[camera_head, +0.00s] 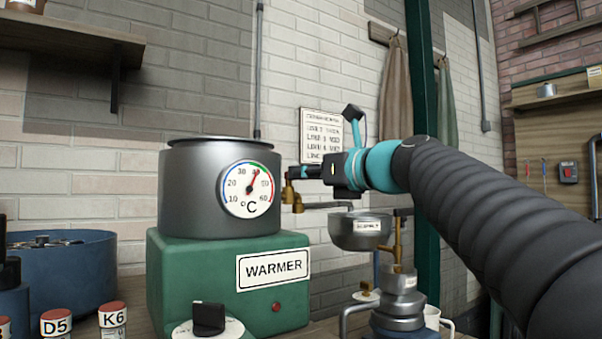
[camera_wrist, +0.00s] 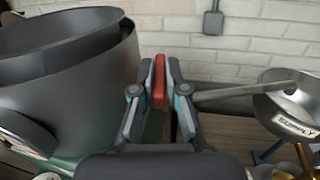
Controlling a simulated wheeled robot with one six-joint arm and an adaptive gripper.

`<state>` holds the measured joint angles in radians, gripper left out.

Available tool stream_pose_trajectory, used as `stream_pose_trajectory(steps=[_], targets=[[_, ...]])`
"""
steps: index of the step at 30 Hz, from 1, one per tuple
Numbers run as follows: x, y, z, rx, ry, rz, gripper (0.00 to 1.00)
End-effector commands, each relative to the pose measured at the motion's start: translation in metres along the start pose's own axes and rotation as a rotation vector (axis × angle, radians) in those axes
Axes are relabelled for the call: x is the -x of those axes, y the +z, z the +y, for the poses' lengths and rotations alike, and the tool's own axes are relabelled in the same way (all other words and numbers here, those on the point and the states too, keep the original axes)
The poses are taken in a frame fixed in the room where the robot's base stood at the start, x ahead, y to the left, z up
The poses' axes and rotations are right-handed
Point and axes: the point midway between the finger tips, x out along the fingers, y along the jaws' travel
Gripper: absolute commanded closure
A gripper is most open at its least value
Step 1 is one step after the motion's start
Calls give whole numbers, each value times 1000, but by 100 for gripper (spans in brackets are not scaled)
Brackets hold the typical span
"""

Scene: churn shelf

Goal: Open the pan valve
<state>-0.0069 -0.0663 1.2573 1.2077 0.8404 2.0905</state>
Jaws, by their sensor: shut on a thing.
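The grey metal pan (camera_head: 205,190) sits on the green warmer (camera_head: 190,285); its dial points near 40 °C. A brass valve (camera_head: 289,195) is on the pan's right side, with a grey pipe (camera_head: 325,206) leading right. My gripper (camera_head: 300,172) reaches in from the right above the valve. In the wrist view, my gripper is shut on a red handle (camera_wrist: 159,82), which stands between both fingers beside the pan (camera_wrist: 75,75). The valve body below the handle is hidden there by my fingers.
A metal supply bowl (camera_head: 360,231) stands under the pipe's right end, above a metal separator (camera_head: 400,295). A blue tub (camera_head: 75,262) and red-capped bottles (camera_head: 113,318) are at the left. A black knob (camera_head: 208,319) is in front of the warmer.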

Motion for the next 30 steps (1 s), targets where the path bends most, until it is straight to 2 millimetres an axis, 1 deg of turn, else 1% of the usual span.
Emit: stream_pose_trajectory(steps=[11, 17, 23, 30], targets=[[1, 0, -1, 0, 35, 4, 100], [0, 1, -6, -1, 106, 6, 100], [-1, 6, -14, -5, 258, 5, 100], [-6, 7, -23, -5, 488, 4, 100]])
